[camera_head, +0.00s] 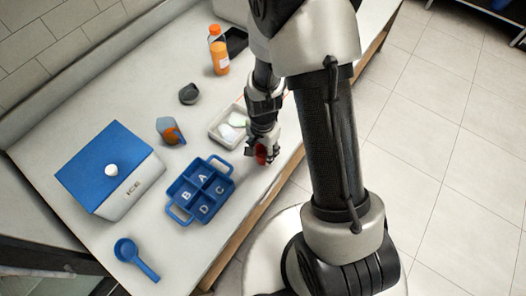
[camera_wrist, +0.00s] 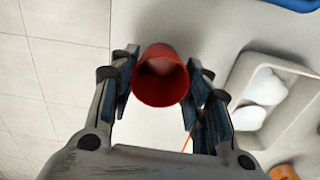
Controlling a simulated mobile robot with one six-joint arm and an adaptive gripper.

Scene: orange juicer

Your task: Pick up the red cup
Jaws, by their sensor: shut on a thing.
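The red cup (camera_wrist: 160,76) is between the two fingers of my gripper (camera_wrist: 158,85) in the wrist view, its open rim facing the camera. The fingers are closed on its sides. In the head view the red cup (camera_head: 261,154) is mostly hidden by my gripper (camera_head: 262,146), which is over the counter near its front edge. I cannot tell whether the cup's base touches the counter.
A white tray (camera_head: 217,136) with pale items stands left of my gripper.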

